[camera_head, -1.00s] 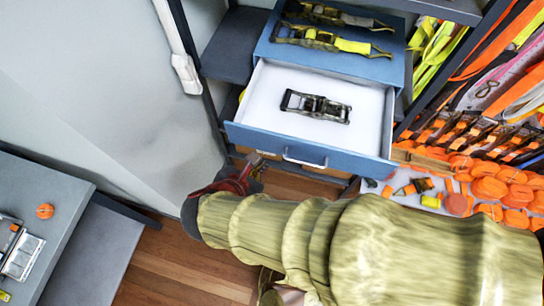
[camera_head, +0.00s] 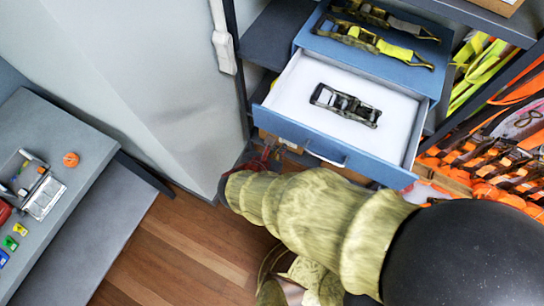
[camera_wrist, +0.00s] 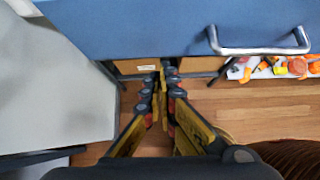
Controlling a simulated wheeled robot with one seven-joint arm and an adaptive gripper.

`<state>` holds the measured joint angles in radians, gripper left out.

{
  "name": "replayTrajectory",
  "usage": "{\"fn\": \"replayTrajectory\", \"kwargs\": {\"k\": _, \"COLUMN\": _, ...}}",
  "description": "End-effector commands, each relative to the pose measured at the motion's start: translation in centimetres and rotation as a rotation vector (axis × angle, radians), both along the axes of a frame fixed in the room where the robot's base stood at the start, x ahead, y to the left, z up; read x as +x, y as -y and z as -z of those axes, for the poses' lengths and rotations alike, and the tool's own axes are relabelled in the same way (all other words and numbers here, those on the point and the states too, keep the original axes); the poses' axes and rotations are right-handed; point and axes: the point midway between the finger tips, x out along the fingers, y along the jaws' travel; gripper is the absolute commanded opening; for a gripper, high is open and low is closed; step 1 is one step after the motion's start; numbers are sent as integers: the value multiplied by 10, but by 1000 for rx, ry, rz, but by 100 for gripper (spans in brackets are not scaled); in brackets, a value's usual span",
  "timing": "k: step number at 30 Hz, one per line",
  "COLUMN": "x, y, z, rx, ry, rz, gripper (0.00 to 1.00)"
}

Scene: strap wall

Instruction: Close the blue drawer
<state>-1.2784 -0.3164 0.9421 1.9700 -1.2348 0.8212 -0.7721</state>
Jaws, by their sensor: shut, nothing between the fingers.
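The blue drawer (camera_head: 285,131) is pulled open below the blue cabinet top in the head view. Its white inside holds a dark ratchet buckle (camera_head: 345,104). Its front has a metal handle (camera_head: 325,160). In the wrist view the drawer front (camera_wrist: 140,32) fills the top, with the handle (camera_wrist: 260,46) to the right. My gripper (camera_wrist: 163,74) is shut and empty, its fingertips showing just under the front's lower edge, left of the handle. In the head view my gripper (camera_head: 266,156) is partly hidden at the drawer's front left; I cannot tell whether it touches.
Ratchet straps (camera_head: 375,35) lie on the blue cabinet top. Orange straps and buckles (camera_head: 500,170) fill the right side. A grey bench (camera_head: 62,150) stands at left with an orange ball (camera_head: 71,160). Wooden floor (camera_head: 190,250) is clear between bench and cabinet.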

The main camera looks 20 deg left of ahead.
Motion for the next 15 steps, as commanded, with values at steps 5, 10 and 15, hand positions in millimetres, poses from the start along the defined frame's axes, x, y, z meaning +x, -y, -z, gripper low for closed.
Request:
{"fn": "replayTrajectory", "kwargs": {"k": 5, "x": 21, "y": 1, "z": -3, "rx": 4, "ry": 1, "rz": 3, "gripper": 0}}
{"fn": "replayTrajectory", "kwargs": {"k": 10, "x": 28, "y": 1, "z": -3, "rx": 4, "ry": 0, "rz": 1, "gripper": 0}}
{"fn": "replayTrajectory", "kwargs": {"k": 15, "x": 30, "y": 1, "z": -3, "rx": 4, "ry": 0, "rz": -1, "gripper": 0}}
